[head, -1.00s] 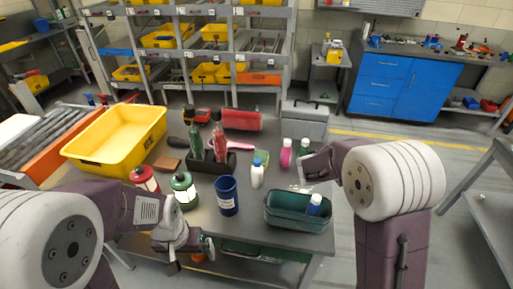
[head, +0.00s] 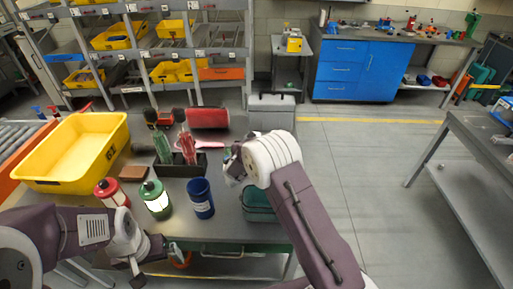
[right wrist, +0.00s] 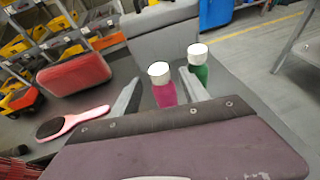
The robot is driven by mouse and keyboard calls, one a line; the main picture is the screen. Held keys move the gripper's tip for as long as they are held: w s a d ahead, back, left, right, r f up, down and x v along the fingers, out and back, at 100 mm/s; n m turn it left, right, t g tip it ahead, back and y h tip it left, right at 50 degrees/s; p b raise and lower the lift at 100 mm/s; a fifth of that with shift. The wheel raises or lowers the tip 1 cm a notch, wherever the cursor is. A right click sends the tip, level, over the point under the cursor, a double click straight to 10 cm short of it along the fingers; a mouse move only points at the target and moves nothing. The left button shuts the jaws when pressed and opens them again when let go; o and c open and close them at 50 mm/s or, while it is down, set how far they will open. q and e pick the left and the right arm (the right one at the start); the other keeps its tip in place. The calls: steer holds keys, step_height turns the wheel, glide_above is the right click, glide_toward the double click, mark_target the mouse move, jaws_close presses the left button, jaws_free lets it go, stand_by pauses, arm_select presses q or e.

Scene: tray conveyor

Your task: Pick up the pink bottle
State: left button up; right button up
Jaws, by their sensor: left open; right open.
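The pink bottle (right wrist: 165,95) with a white cap stands in the right wrist view, between the two fingers of my right gripper (right wrist: 159,77). The fingers are open and spread to either side of it in the picture; I cannot tell whether they touch it. A green bottle (right wrist: 198,75) with a white cap stands just to its right, beyond the right finger. In the head view my right arm hides the pink bottle. My left gripper (head: 145,258) is open and empty at the table's front left edge.
Near the bottles are a pink hairbrush (right wrist: 72,122), a red case (right wrist: 75,72) and a grey toolbox (right wrist: 165,38). On the table are a blue cup (head: 201,198), a green lantern (head: 155,200), a teal bin (head: 257,206) and a yellow tray (head: 75,150).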

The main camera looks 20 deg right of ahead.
steer(key=x, duration=0.3)
steer(key=shift+w+d+f, duration=0.15)
steer(key=shift+w+f, duration=0.05)
steer(key=shift+w, duration=0.1)
steer(key=shift+s+r, duration=0.1)
steer(key=shift+s, duration=0.05)
steer(key=c, duration=0.5)
jaws_close()
stand_by(0.4)
